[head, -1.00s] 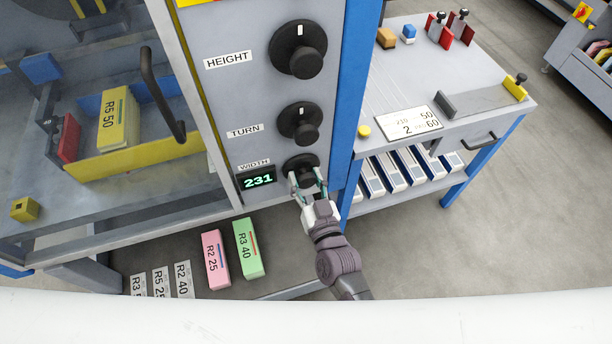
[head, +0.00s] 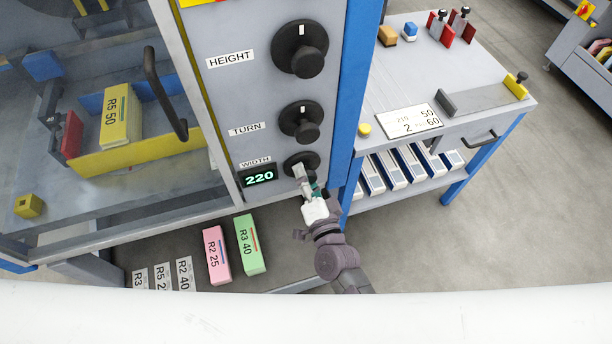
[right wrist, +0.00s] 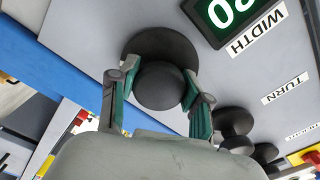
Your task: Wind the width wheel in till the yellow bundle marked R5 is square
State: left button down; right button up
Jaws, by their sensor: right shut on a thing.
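The black WIDTH wheel (head: 301,160) is the lowest of the knobs on the grey panel, beside a display (head: 259,178) that reads 220. My right gripper (head: 308,182) is on this wheel, and in the right wrist view its green-lined fingers (right wrist: 155,95) sit on either side of the wheel's round knob (right wrist: 160,86). The yellow bundle marked R5 50 (head: 121,116) lies tilted behind the panel's clear side, between a yellow wall (head: 140,155), a blue wall (head: 157,88) and a red block (head: 71,135). My left gripper is not in view.
The HEIGHT knob (head: 300,48) and the TURN knob (head: 301,122) are above the WIDTH wheel. A blue post (head: 352,90) and a side table (head: 465,80) stand to the right. Pink (head: 216,255) and green (head: 249,245) bundles lie below. A door handle (head: 165,95) juts out at left.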

jog(key=shift+m+b, duration=0.3)
jog(key=shift+m, duration=1.7)
jog(key=o, duration=1.2)
jog(key=shift+c, duration=0.2)
jog(key=v, duration=1.2)
